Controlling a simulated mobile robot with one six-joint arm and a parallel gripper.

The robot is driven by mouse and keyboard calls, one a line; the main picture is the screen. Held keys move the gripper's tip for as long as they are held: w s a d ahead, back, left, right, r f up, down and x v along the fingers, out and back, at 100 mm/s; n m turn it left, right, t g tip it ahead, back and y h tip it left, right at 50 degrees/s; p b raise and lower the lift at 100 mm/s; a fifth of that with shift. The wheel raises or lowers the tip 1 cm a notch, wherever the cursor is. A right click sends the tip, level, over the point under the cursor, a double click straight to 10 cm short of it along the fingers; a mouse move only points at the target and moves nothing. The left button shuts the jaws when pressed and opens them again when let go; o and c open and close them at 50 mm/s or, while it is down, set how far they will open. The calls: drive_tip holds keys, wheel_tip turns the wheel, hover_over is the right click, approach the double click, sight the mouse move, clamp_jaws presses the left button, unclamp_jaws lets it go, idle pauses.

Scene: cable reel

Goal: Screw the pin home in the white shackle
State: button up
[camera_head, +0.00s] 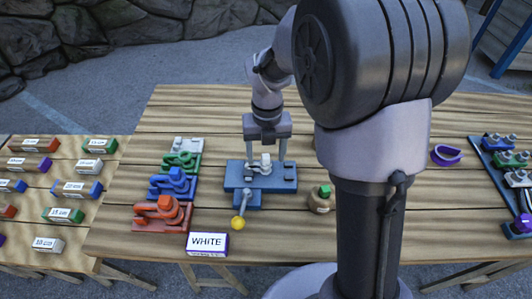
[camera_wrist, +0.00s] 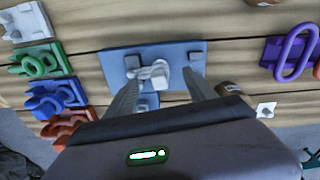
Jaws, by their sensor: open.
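The white shackle (camera_head: 265,163) stands on a blue fixture (camera_head: 232,177) in the middle of the table. It also shows in the wrist view (camera_wrist: 158,72), on the blue plate (camera_wrist: 115,63). My gripper (camera_head: 267,160) points down over the fixture with its jaws open. Its two fingers lie on either side of the shackle in the picture, and I see nothing gripped. Whether they touch the shackle, I cannot tell. The pin is too small to make out clearly, so how deep it sits cannot be told. A lever with a yellow knob (camera_head: 238,223) sticks out at the front of the fixture.
Left of the fixture are green (camera_head: 182,161), blue (camera_head: 174,184) and orange (camera_head: 163,212) shackles on coloured bases. A sign reading WHITE (camera_head: 207,243) stands at the front edge. A brown jar (camera_head: 321,199) stands right of the fixture. A purple ring (camera_head: 446,155) lies farther right.

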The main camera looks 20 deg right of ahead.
wheel_tip(320, 180, up, 17)
drive_tip(key=p, duration=0.7)
drive_tip(key=s+a+r+n+t+b, duration=0.1)
drive_tip(key=s+a+n+t, duration=0.1)
drive_tip(key=s+n, duration=0.7)
drive_tip(key=s+a+r+n+t+y+b, duration=0.1)
drive_tip(key=s+n+t, duration=0.3)
drive_tip(key=s+n, duration=0.6)
drive_tip(key=a+n, duration=0.1)
drive_tip(key=n, duration=1.3)
drive_tip(key=shift+r+n+y, duration=0.15)
drive_tip(key=shift+n+y, duration=0.15)
drive_tip(key=shift+s, duration=0.1)
